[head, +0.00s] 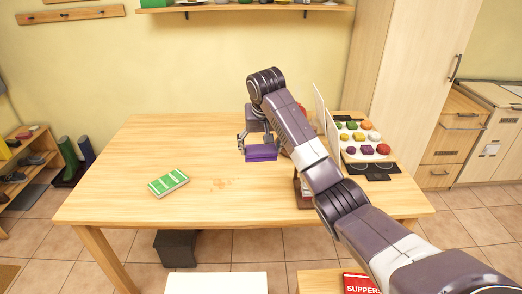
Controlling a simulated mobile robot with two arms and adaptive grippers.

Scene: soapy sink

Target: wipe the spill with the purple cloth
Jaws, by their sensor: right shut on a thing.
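The purple cloth (262,153) is a small folded block over the middle of the wooden table. My right gripper (244,146) is shut on it, with the arm reaching in from the lower right. I cannot tell whether the cloth touches the table. The spill (220,184) is a faint orange-brown patch on the tabletop, left of and nearer than the cloth. My left gripper is not in view.
A green booklet (168,182) lies on the table (130,150) left of the spill. A tray of colored pieces (363,153) stands at the right behind white panels (319,108). The table's back left is clear.

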